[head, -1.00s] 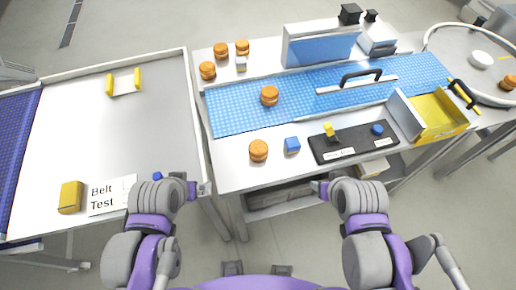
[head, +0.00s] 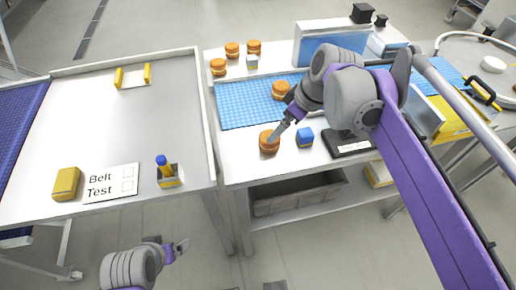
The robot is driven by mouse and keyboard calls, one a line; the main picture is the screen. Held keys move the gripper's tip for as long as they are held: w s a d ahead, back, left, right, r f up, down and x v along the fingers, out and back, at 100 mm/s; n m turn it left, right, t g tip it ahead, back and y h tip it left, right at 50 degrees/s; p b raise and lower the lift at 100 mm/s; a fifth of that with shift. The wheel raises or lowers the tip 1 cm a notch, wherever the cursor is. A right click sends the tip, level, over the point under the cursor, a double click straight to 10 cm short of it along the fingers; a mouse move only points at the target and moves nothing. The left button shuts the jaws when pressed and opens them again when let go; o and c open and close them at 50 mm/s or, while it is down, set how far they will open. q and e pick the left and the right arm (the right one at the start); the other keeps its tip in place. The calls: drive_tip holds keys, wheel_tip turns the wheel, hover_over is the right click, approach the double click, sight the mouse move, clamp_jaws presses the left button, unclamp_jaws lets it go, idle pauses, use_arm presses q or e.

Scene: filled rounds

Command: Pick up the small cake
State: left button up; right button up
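Several round orange-brown layered cakes are in view, similar in size. A second cake (head: 281,90) is on the blue mat, and more cakes (head: 232,49) stand at the back left. My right gripper (head: 284,127) reaches in from the right, tilted down, with its tip at the upper right edge of the front cake. I cannot tell whether it touches the cake or how far its fingers are apart. My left gripper (head: 182,247) is low, in front of the left table, away from the cakes.
My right arm covers much of the mat and the black panel (head: 346,145). The left table holds a yellow block (head: 66,183), a Belt Test card (head: 110,183) and a yellow holder (head: 168,176) with a blue-topped piece.

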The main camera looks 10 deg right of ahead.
sight(277, 141)
drive_tip(key=x, duration=0.4)
drive_tip(key=shift+w+f, duration=0.15)
drive_tip(key=shift+f, duration=0.15)
drive_tip(key=shift+w+b+x, duration=0.15)
drive_tip(key=shift+b+x, duration=0.1)
drive_tip(key=shift+x, duration=1.1)
drive_tip(key=shift+w+b+x, duration=0.15)
drive_tip(key=shift+b+x, duration=0.1)
drive_tip(key=shift+x, duration=1.15)
drive_tip(key=shift+a+r, duration=0.1)
drive_tip(key=shift+r, duration=0.1)
drive_tip(key=c, duration=0.8)
